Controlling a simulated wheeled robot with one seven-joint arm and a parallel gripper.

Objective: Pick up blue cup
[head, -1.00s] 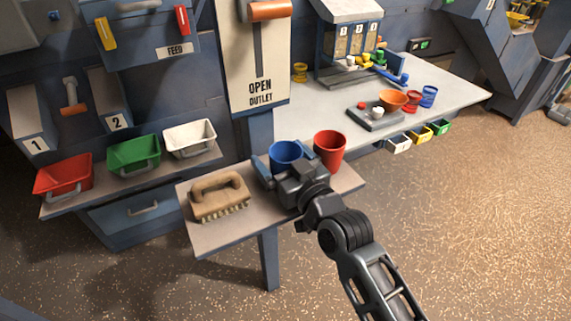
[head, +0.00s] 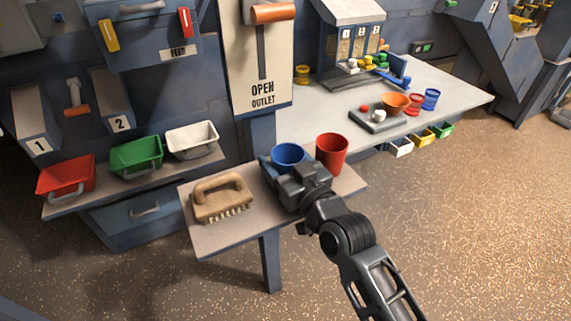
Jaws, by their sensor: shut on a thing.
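The blue cup (head: 288,153) is upright at the small side shelf, between the brush and a red cup. My gripper (head: 287,170) is shut on the blue cup from the near side. The gripper body hides the lower part of the cup, so I cannot tell whether its base touches the shelf. Another small blue cup (head: 431,98) stands far off on the long table, beside a small red cup.
The red cup (head: 332,151) stands close to the right of my gripper. A wooden brush (head: 222,198) lies to the left. The small shelf (head: 215,242) has a bare front edge. Red, green and white bins line the left ledge. The long table (head: 310,122) lies behind.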

